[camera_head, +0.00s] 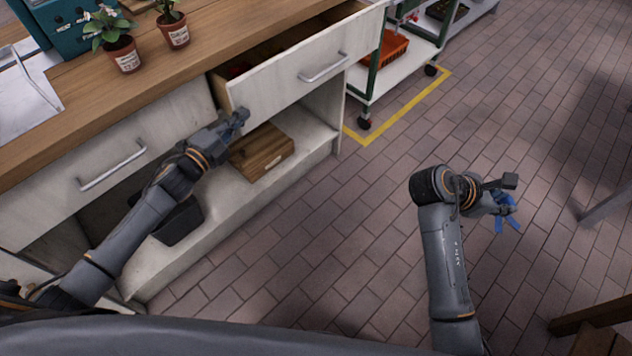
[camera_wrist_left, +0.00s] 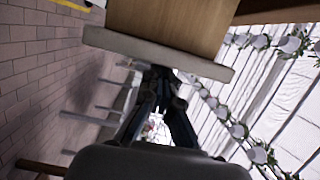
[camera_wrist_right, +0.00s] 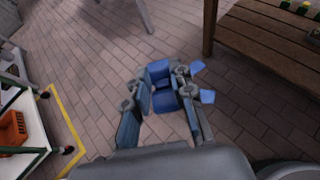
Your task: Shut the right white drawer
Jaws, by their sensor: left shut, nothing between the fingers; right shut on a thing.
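The right white drawer (camera_head: 290,78) stands open under the wooden worktop in the head view, with a metal handle (camera_head: 323,68) on its front. Its open inside shows behind the front. My left gripper (camera_head: 240,115) is shut and empty, close to the lower left end of the drawer front. In the left wrist view its fingers (camera_wrist_left: 162,85) point at a pale panel edge (camera_wrist_left: 120,42); I cannot tell if they touch it. My right gripper (camera_head: 506,203) is out over the floor, away from the drawer. In the right wrist view it is shut on a blue thing (camera_wrist_right: 163,88) of unclear shape.
The left white drawer (camera_head: 60,205) sits flush. A wooden box (camera_head: 262,150) and a dark bin (camera_head: 180,222) are on the shelf below. Two potted plants (camera_head: 122,55) stand on the worktop. A wheeled cart (camera_head: 385,75) is beyond the drawer. The brick floor is mostly clear.

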